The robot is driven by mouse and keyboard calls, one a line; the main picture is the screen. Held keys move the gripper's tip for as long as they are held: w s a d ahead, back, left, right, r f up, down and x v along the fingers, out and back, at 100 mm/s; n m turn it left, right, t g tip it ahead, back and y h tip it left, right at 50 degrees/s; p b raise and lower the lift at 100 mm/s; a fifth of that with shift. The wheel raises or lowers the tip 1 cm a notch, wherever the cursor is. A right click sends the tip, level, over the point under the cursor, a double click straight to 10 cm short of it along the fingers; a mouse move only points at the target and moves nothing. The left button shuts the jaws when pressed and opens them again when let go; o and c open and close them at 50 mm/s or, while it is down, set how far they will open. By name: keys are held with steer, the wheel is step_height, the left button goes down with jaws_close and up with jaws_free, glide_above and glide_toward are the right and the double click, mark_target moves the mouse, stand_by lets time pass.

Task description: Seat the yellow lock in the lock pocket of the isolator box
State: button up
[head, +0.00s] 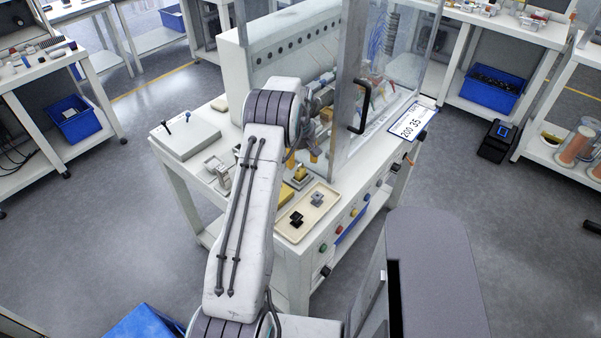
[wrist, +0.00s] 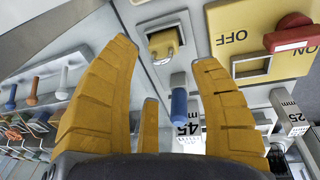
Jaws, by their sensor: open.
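In the head view my gripper (head: 303,160) hangs over the bench, partly behind my arm. A small yellow block, which looks like the yellow lock (wrist: 165,43), sits at a pale grey holder beyond the fingertips. It appears between them in the wrist view, apart from both. In the head view a yellow piece on a grey base (head: 300,174) lies just below my gripper. The yellow isolator box (wrist: 240,42), with OFF and ON lettering and a red handle, is right of the fingers.
A blue-ended peg (wrist: 179,103) and blocks marked 45 and 25 (wrist: 290,112) stand near the fingers. A beige tray (head: 318,222) holds a black and a grey part. A clear guard (head: 390,65) with a black handle rises behind.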

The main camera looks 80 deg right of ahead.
mark_target(300, 165)
steer(key=shift+d+f+p, duration=0.15)
steer(key=shift+f+p, duration=0.3)
steer(key=shift+f, duration=0.75)
steer(key=shift+d+f+p, duration=0.15)
steer(key=shift+f+p, duration=0.25)
steer(key=shift+f, duration=0.75)
steer(key=shift+c, duration=0.3)
jaws_close()
